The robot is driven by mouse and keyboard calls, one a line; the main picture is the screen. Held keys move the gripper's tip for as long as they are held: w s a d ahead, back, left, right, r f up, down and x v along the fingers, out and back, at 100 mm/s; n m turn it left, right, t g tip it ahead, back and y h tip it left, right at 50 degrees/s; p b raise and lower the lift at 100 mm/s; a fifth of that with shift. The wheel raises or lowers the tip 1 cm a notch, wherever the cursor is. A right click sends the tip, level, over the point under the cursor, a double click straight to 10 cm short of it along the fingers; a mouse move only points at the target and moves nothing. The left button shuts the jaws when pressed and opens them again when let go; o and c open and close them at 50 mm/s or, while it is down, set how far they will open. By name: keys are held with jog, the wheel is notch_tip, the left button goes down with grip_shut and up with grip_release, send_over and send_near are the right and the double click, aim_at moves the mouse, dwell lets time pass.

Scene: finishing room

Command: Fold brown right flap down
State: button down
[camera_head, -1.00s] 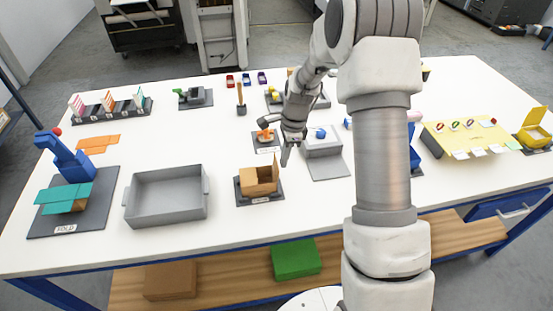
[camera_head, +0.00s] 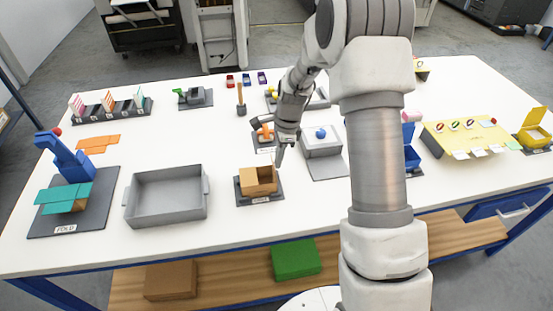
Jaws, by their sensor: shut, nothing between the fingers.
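The small brown box (camera_head: 259,184) sits on a dark grey base (camera_head: 244,201) with a label at its front, near the middle of the table. Its left top side is covered by a lighter brown panel. Its right flap no longer shows as a tall upright panel, and its exact angle is too small to tell. My gripper (camera_head: 279,156) is shut and empty, pointing down just above and behind the box's right edge. I cannot tell whether its tips touch the flap.
A grey open tray (camera_head: 130,205) stands left of the box, with a teal-flapped piece (camera_head: 65,196) on a dark board beyond it. A grey stand (camera_head: 327,167) with a blue ball is close on the right. Bare white table lies in front of the box.

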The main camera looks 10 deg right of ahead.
jog(key=shift+a, duration=0.15)
jog(key=shift+a+f, duration=0.15)
jog(key=shift+a, duration=0.25)
dwell(0.4)
jog(key=shift+a+f+b, duration=0.3)
jog(key=shift+a+b, duration=0.05)
jog(key=shift+a, duration=0.2)
jog(key=shift+a+f, duration=0.4)
jog(key=shift+a, duration=0.05)
jog(key=shift+b, duration=0.3)
dwell(0.3)
